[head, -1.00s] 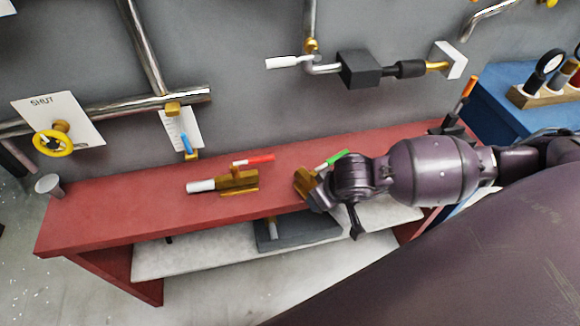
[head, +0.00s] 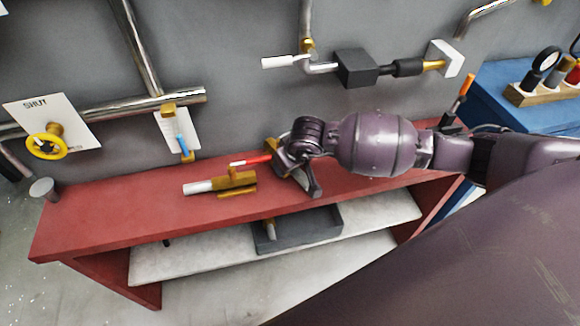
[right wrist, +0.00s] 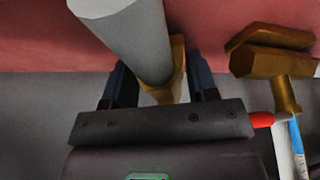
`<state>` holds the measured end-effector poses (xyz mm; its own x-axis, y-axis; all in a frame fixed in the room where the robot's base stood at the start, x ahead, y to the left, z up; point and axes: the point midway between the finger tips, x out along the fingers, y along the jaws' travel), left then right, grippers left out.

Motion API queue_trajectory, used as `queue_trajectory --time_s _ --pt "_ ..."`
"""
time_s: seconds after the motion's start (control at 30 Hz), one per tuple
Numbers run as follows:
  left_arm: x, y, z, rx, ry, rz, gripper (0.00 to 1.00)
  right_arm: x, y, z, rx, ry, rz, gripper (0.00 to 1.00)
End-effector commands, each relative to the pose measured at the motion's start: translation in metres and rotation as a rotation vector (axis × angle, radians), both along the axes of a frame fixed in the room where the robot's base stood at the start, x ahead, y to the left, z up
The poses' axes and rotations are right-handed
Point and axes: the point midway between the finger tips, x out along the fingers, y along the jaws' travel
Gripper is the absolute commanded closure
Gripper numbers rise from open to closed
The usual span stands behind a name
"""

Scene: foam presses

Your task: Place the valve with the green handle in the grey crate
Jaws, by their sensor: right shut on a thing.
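My right gripper (head: 279,158) is above the red bench top, just right of the red-handled valve. In the right wrist view its fingers (right wrist: 160,85) are shut on a valve with a brass body (right wrist: 177,70) and a thick pale grey pipe end (right wrist: 130,35). The green handle seen earlier is hidden now; in the head view my gripper covers most of this valve, with a bit of brass (head: 272,143) showing. The dark grey crate (head: 305,241) sits on the pale lower shelf, below and in front of the bench top. My left gripper is out of view.
A brass valve with a red handle (head: 236,181) lies on the red bench top (head: 120,215), close left of my gripper. Wall pipes and a blue-handled valve (head: 183,146) stand behind.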

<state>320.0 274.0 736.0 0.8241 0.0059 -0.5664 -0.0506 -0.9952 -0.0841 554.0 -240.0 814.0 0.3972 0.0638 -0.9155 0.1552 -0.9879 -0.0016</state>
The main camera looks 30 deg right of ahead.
Motion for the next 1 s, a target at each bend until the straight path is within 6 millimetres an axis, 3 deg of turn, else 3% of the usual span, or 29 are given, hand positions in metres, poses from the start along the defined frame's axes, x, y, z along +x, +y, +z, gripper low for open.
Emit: queue_trajectory --time_s 0.03,0.17,0.2,0.27,0.3,0.43,0.77,1.0 --pt "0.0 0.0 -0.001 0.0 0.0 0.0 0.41 -0.006 0.0 -0.012 -0.006 0.019 0.001 0.87" --pt "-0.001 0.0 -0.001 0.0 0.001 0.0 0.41 -0.007 0.0 -0.016 -0.006 0.023 0.003 0.87" --pt "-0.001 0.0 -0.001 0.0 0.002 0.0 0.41 -0.007 0.0 -0.016 -0.006 0.023 0.003 0.94" --pt "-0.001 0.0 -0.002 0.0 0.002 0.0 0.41 -0.007 0.0 -0.015 -0.006 0.021 0.002 0.93" --pt "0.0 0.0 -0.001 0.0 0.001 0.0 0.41 -0.007 0.0 -0.016 -0.007 0.023 0.002 0.43" --pt "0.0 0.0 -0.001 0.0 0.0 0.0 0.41 -0.007 0.0 -0.014 -0.006 0.021 0.002 0.23" --pt "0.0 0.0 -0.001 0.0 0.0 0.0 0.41 -0.006 -0.001 -0.011 -0.006 0.017 0.002 0.21" --pt "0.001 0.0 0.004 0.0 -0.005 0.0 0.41 -0.016 -0.003 0.017 -0.007 0.013 0.003 0.21"
